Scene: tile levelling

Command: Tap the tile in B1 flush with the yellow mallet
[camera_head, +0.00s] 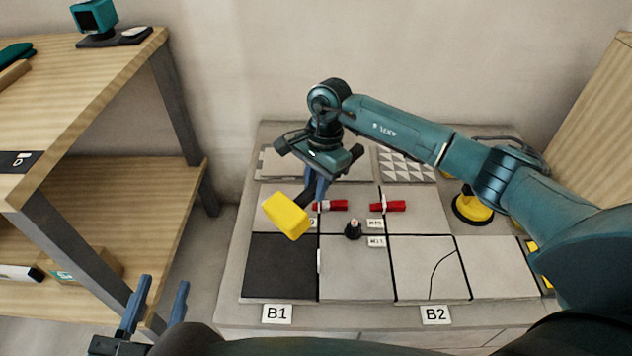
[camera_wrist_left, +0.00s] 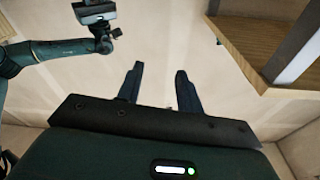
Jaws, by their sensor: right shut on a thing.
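The yellow mallet (camera_head: 286,215) is held by my right gripper (camera_head: 314,190), which is shut on its handle. The mallet head is tilted and hangs above the back edge of the dark tile (camera_head: 276,267), overlapping part of it in the head view. That dark tile lies behind the B1 label (camera_head: 277,314). Whether the mallet touches anything is hard to tell. My left gripper (camera_head: 158,297) is open and empty at the lower left, away from the tiles. Its two parted fingers also show in the left wrist view (camera_wrist_left: 159,85).
Two red clamps (camera_head: 388,206) and a small dark knob (camera_head: 353,230) sit among the grey tiles. A cracked tile (camera_head: 428,268) lies behind the B2 label (camera_head: 436,315). A yellow suction cup (camera_head: 472,207) stands at right. A wooden shelf (camera_head: 125,200) stands at left.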

